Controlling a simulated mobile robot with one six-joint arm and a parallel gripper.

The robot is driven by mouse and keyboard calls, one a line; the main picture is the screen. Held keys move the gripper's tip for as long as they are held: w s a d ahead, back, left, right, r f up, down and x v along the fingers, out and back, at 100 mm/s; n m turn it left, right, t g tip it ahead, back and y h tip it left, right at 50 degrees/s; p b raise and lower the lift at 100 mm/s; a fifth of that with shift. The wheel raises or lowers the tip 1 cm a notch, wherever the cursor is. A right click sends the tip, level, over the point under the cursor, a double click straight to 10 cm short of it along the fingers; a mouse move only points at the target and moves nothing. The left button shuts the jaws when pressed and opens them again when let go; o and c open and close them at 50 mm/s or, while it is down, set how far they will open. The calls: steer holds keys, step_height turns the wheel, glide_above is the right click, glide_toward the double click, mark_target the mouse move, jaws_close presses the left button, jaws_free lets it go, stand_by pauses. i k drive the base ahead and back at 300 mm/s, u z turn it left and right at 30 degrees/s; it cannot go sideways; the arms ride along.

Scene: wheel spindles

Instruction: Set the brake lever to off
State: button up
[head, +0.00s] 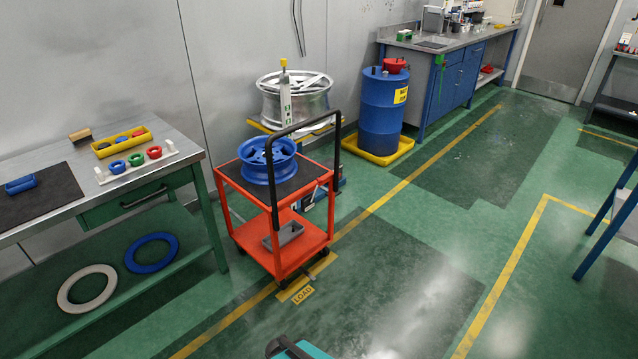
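A red cart (276,284) with a black push handle (336,150) stands left of the middle in the head view. A blue wheel rim (268,166) rests on its dark top mat. A grey tray (283,236) sits on its lower shelf. I cannot clearly make out a brake lever; a small dark and yellowish detail shows low at the cart's right side, too small to tell its shape or setting. My gripper is not in view. A teal and black part, probably mine, shows at the bottom edge.
A workbench (187,151) stands left of the cart. Behind the cart are a silver wheel (293,98) and a blue drum (383,112) on a yellow tray (384,151).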

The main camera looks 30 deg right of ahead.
mark_target(319, 181)
steer(key=z, duration=0.1)
steer(key=i, duration=0.95)
steer(key=u, duration=0.05)
